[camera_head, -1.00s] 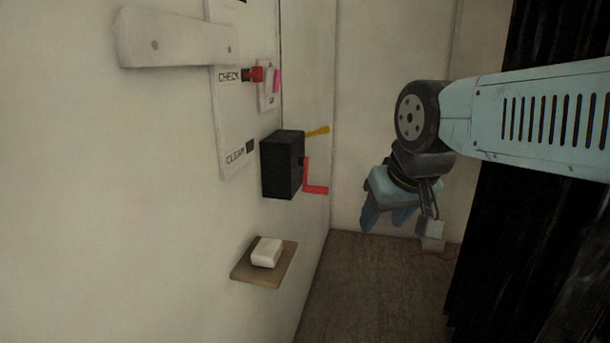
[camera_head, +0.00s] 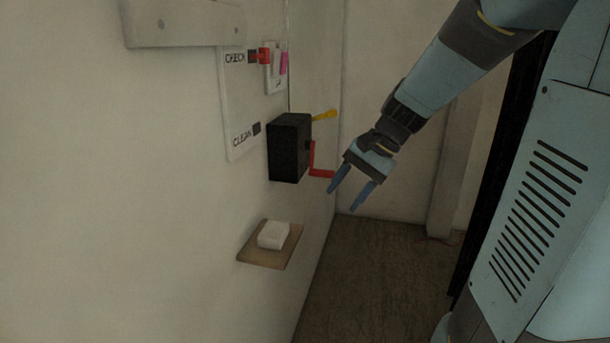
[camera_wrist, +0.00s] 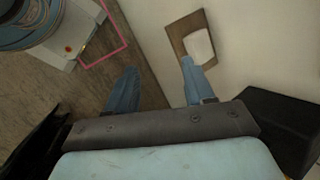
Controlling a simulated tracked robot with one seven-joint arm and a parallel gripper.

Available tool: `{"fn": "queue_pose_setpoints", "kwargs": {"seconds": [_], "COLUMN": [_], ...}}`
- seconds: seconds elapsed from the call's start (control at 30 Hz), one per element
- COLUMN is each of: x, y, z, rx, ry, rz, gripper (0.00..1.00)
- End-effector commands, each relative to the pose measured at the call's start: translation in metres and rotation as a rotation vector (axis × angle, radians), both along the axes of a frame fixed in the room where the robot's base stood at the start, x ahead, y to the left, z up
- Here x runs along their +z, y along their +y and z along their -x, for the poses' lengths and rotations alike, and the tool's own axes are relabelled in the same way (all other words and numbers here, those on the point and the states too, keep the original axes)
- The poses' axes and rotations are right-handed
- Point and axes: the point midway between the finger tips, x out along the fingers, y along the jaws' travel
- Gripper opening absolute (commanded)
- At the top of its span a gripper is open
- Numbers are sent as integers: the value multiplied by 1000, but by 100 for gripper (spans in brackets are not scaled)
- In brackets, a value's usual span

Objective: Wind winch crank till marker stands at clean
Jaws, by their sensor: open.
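The black winch box (camera_head: 289,147) is fixed to the wall, with a red crank (camera_head: 318,165) on its right side and a yellow lever (camera_head: 324,115) behind it. A white board (camera_head: 238,100) carries the labels CHECK (camera_head: 235,58) and CLEAN (camera_head: 243,136). The red marker (camera_head: 264,55) stands level with CHECK, above the dark square at CLEAN. My gripper (camera_head: 353,199) is open and empty, just right of the crank's end; I cannot tell whether they touch. In the wrist view, the box (camera_wrist: 278,125) shows at the right of my gripper (camera_wrist: 158,78); the crank is not visible there.
Below the box, a small wooden shelf (camera_head: 254,253) juts from the wall with a white block (camera_head: 273,235) on it. A pale bar (camera_head: 185,33) sticks out at the upper left. A pink piece (camera_head: 284,63) is beside the marker.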

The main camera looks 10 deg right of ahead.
Motion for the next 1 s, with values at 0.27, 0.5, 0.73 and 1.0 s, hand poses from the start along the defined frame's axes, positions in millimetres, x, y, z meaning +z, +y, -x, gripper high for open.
{"fn": "queue_pose_setpoints", "kwargs": {"seconds": [0.27,0.5,0.73,1.0], "x": [-18,-34,-54,-80], "y": [-11,-34,-72,-127], "z": [-58,-110,-158,-203], "rx": [-192,-358,-514,-672], "ry": [169,289,379,446], "rz": [-274,-522,-773,-1048], "gripper": [53,53,53,53]}}
